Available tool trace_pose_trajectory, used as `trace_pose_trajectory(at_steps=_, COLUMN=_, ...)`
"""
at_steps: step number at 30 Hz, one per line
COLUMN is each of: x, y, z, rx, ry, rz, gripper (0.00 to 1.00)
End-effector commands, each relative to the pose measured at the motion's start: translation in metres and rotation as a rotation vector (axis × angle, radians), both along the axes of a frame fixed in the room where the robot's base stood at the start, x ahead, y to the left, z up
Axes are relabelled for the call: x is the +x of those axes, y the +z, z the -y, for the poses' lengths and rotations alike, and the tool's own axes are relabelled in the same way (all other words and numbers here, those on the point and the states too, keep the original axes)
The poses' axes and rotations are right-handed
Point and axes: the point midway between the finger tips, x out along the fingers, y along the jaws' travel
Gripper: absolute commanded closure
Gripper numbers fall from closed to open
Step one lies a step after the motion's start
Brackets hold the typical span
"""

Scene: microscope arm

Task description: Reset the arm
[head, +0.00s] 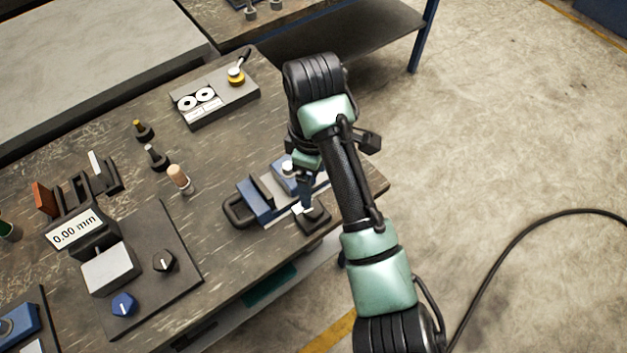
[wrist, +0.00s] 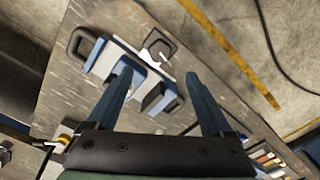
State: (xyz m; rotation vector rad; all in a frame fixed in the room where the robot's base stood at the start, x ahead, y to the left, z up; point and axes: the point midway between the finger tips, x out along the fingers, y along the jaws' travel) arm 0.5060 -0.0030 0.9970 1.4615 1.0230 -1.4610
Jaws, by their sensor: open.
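My arm reaches from the lower right over the bench's right corner in the head view. My gripper (head: 305,197) points down at a blue and grey clamp-like fixture (head: 261,200), partly hidden behind the gripper and arm. In the wrist view my gripper (wrist: 158,77) is open, its two blue fingers spread wide with nothing held between them. The fixture (wrist: 112,58) lies below and between the fingers, with dark loop-shaped parts around it. I cannot tell whether a finger touches it. No separate microscope arm can be made out.
Open floor (head: 500,130) lies right of the bench, with a black cable (head: 500,262).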

Motion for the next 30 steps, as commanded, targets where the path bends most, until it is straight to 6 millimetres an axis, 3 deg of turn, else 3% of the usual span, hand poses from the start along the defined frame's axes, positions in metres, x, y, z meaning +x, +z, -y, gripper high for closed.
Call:
trace_pose_trajectory(at_steps=1, x=0.0, y=0.01, z=0.0, rx=0.0, ry=0.0, rz=0.001, gripper=0.15)
trace_pose_trajectory(at_steps=6, x=0.0, y=0.016, z=0.0, rx=0.0, ry=-0.001, rz=0.001, gripper=0.15)
trace_pose_trajectory(at_steps=24, x=0.0, y=0.016, z=0.0, rx=0.001, ry=0.0, rz=0.0, gripper=0.15)
trace_pose_trajectory(at_steps=28, x=0.018, y=0.031, z=-0.014, rx=0.035, ry=-0.025, rz=0.104, gripper=0.15)
trace_pose_trajectory(at_steps=30, x=0.039, y=0.052, z=-0.03, rx=0.081, ry=-0.062, rz=0.232, gripper=0.15)
